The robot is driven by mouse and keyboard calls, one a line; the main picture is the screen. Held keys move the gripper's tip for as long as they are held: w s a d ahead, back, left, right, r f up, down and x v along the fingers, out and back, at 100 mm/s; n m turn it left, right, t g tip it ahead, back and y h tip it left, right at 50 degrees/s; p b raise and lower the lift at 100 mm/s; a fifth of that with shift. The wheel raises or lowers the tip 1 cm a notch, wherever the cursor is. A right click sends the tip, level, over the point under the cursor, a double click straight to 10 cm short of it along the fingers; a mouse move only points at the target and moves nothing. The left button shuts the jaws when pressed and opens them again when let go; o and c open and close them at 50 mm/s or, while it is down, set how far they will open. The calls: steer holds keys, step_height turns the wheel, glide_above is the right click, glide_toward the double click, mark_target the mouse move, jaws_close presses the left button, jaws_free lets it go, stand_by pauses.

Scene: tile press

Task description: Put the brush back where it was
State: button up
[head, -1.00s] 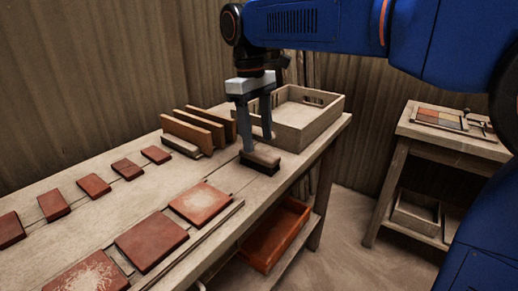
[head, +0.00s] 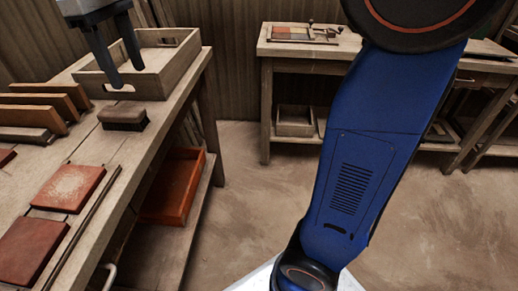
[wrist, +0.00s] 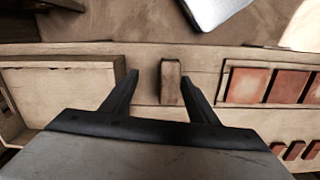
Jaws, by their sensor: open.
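The brush (head: 123,117), a brown block with dark bristles below, rests bristles down on the wooden bench (head: 106,165), near its right end. It lies between the tile rack and the wooden crate. My gripper (head: 127,76) is open and empty above and behind the brush in the head view, apart from it. In the wrist view, the brush (wrist: 171,82) shows between the two spread fingers (wrist: 158,79), closer to the right one. The upper part of my gripper is cut off by the head view's edge.
The wooden crate (head: 150,87) stands at the bench's back right. A rack of upright boards (head: 42,99) is left of the brush. Red tiles (head: 69,186) lie in front. An orange tray (head: 173,187) sits on the shelf below. Another table (head: 310,50) stands beyond open floor.

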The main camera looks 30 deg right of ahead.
steer(key=s+d+f+m+t+y, duration=0.1)
steer(key=s+d+f+m, duration=0.1)
steer(key=s+d+f, duration=0.4)
steer(key=s+d+f+m+t, duration=0.1)
steer(key=s+d+f+m, duration=0.25)
steer(key=d, duration=0.55)
steer(key=s+d+f+m+t, duration=0.3)
steer(key=s+d+f, duration=0.4)
steer(key=s+f, duration=0.3)
step_height(320, 180, down, 3)
steer(key=shift+s+d+f, duration=0.1)
steer(key=shift+s+d, duration=0.15)
steer(key=shift+d, duration=0.05)
